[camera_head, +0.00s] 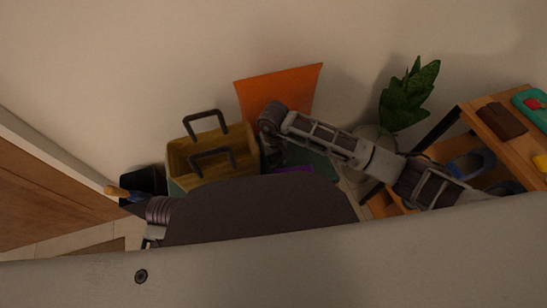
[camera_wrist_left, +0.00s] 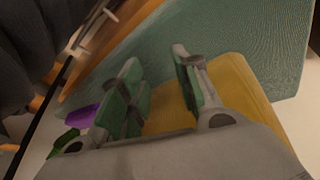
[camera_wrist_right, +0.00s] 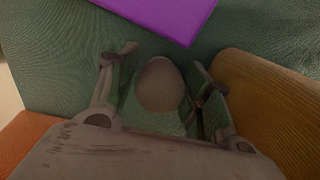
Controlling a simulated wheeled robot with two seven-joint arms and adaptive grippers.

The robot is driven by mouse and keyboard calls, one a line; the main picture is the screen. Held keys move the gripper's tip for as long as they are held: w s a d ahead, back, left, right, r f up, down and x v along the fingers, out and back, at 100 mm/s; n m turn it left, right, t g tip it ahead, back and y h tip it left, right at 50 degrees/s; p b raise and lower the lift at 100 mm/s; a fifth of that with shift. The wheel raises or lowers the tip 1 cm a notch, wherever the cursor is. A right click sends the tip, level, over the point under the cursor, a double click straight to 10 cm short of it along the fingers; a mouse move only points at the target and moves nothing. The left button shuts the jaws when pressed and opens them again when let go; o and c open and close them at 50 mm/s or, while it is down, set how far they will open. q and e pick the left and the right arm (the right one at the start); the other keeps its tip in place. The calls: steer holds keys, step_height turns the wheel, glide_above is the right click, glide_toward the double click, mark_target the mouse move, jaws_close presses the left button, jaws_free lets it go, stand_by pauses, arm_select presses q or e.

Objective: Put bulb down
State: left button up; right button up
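The bulb, a pale rounded egg shape (camera_wrist_right: 161,86), sits between the two fingers of my right gripper (camera_wrist_right: 160,78) in the right wrist view. Both finger pads appear to touch its sides. Teal cloth-like surface lies behind it; the gap to it is hard to judge. In the head view my right gripper (camera_head: 272,152) points down just right of the yellow-brown box, and the bulb cannot be made out. My left gripper (camera_wrist_left: 160,85) has its green-padded fingers apart with nothing between them, above the teal surface (camera_wrist_left: 235,40). It is hidden in the head view.
The yellow-brown box with dark handles (camera_head: 182,158) stands close to my right gripper. A purple flat item (camera_wrist_right: 165,12) lies on the teal surface. An orange panel (camera_head: 290,88) stands behind. A plant (camera_head: 408,95) and wooden shelf (camera_head: 520,140) are to the right.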

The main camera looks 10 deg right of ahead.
steer(key=shift+o, duration=0.2)
arm_select(q)
steer(key=shift+s+a+r, duration=0.1)
steer(key=shift+r, duration=0.3)
arm_select(e)
steer(key=shift+r, duration=0.3)
step_height(320, 180, up, 5)
steer(key=shift+r+p, duration=0.2)
steer(key=shift+p, duration=0.8)
arm_select(q)
steer(key=shift+s+a+r+g+y+p, duration=0.2)
steer(key=shift+a+r+g+y+p, duration=0.2)
steer(key=shift+a+g+p, duration=0.15)
arm_select(e)
step_height(320, 180, up, 4)
steer(key=shift+r, duration=0.25)
arm_select(q)
steer(key=shift+a+f, duration=0.1)
steer(key=shift+f, duration=0.25)
arm_select(e)
steer(key=shift+r, duration=0.8)
arm_select(q)
steer(key=shift+f, duration=0.2)
arm_select(e)
steer(key=shift+r, duration=0.1)
arm_select(q)
steer(key=shift+r, duration=0.1)
